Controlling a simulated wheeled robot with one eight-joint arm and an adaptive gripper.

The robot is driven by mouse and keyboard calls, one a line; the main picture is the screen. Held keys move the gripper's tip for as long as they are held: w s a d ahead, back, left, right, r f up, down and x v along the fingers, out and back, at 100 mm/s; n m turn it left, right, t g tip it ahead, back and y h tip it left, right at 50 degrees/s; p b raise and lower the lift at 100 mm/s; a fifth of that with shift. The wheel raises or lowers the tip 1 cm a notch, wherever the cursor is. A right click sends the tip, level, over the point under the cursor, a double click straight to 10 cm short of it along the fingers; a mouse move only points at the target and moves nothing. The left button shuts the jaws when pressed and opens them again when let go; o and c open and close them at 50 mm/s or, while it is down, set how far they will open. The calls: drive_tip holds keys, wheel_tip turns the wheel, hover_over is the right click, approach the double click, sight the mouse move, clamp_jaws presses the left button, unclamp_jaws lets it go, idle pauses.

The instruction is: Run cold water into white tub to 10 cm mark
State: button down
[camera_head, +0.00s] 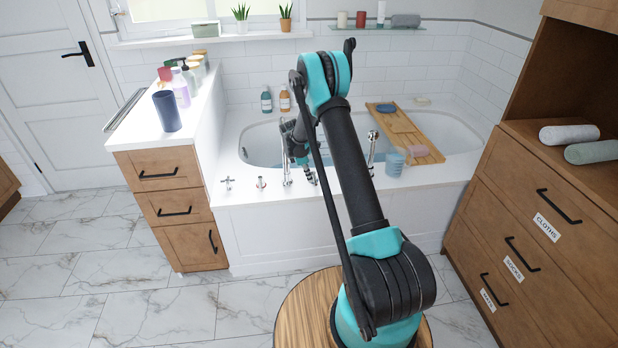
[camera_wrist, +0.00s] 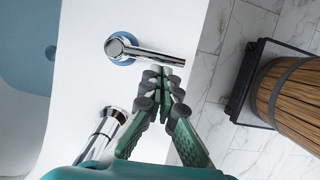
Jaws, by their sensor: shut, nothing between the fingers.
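The white tub (camera_head: 440,178) stands behind my arm, set in a white surround; it also shows in the wrist view (camera_wrist: 75,40). Blue, looking like water, lies inside its edge in the wrist view; no level mark is readable. A chrome tap lever with a blue ring (camera_wrist: 145,52) sits on the rim, its arm pointing right. My gripper (camera_wrist: 160,74) is shut and empty, its fingertips close beside the lever's end; I cannot tell if they touch. A second chrome fitting (camera_wrist: 103,132) is at lower left. In the head view my arm partly hides the taps.
A wooden bath board (camera_head: 413,137) with several items lies across the tub's right part. A drawer cabinet (camera_head: 165,190) with a dark cup (camera_head: 167,111) stands left, a labelled drawer unit (camera_head: 540,215) right. A round wooden piece (camera_wrist: 298,100) is at right in the wrist view.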

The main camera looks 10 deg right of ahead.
drive_tip(key=shift+s+d+n+t, duration=0.2)
drive_tip(key=shift+d+n+t, duration=0.2)
drive_tip(key=shift+d+n, duration=0.75)
drive_tip(key=shift+n, duration=0.15)
drive_tip(key=v, duration=1)
drive_tip(key=shift+s, duration=0.15)
idle(5.6)
